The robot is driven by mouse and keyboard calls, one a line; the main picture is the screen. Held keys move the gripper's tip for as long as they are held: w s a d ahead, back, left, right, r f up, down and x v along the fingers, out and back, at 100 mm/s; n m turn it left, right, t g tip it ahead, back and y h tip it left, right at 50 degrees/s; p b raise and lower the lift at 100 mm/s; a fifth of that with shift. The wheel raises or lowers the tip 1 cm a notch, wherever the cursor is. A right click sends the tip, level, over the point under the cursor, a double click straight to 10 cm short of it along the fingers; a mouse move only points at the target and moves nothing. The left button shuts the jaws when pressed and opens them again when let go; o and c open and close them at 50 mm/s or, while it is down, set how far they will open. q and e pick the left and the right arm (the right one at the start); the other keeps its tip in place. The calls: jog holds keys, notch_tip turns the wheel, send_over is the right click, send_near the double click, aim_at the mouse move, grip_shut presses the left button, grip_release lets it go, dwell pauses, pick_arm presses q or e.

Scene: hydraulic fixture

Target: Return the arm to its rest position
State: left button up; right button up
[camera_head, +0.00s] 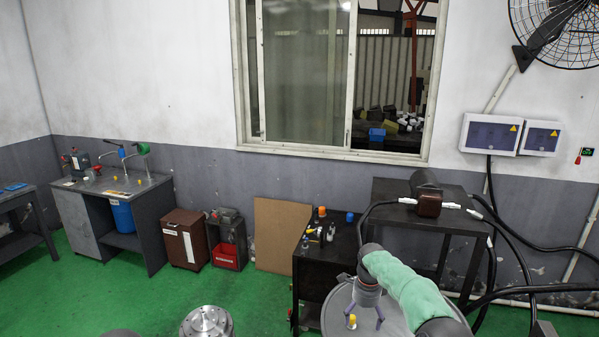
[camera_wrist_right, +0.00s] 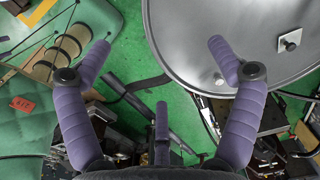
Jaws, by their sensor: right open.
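My right arm comes in from the lower right in the head view, with a pale green sleeve. My right gripper (camera_head: 364,314) has purple fingers pointing down over a round grey surface (camera_head: 338,297). The gripper is open, and I see nothing held in it. A small yellow piece (camera_head: 351,322) shows beside its left finger; whether they touch is unclear. In the right wrist view the gripper (camera_wrist_right: 160,50) has its fingers spread wide, with green floor between them. The large round grey surface (camera_wrist_right: 190,30) lies at upper right there. My left gripper is not in view.
A dark table (camera_head: 410,190) with a dark brown device and cables stands behind the right arm. A black cabinet (camera_head: 308,268) with small bottles is left of the gripper. A workbench (camera_head: 95,205) and brown box (camera_head: 184,240) stand farther left. Green floor (camera_head: 150,300) is open at front left.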

jog(key=s+a+f+n+y+b, duration=0.1)
jog(key=s+a+f+n+b, duration=0.2)
jog(key=f, duration=0.7)
jog(key=s+a+f+n+y+b, duration=0.1)
jog(key=s+f+n+b, duration=0.3)
jog(key=f, duration=0.6)
jog(key=s+a+f+n+y+b, duration=0.1)
jog(key=s+a+f+n, duration=0.1)
jog(key=s+f, duration=0.55)
pick_arm(q)
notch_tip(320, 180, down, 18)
jog(key=b, duration=0.9)
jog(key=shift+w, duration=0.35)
pick_arm(e)
jog(key=s+a+f+n, duration=0.1)
jog(key=s+f+n, duration=0.3)
jog(key=s+f, duration=0.4)
jog(key=s+a+f+n, duration=0.2)
jog(key=s+f, duration=0.6)
jog(key=s, duration=0.8)
jog(key=n, duration=0.2)
jog(key=shift+s+a+f+n+y, duration=0.2)
jog(key=shift+s+a+n+y, duration=0.1)
jog(key=shift+s+n+y, duration=0.1)
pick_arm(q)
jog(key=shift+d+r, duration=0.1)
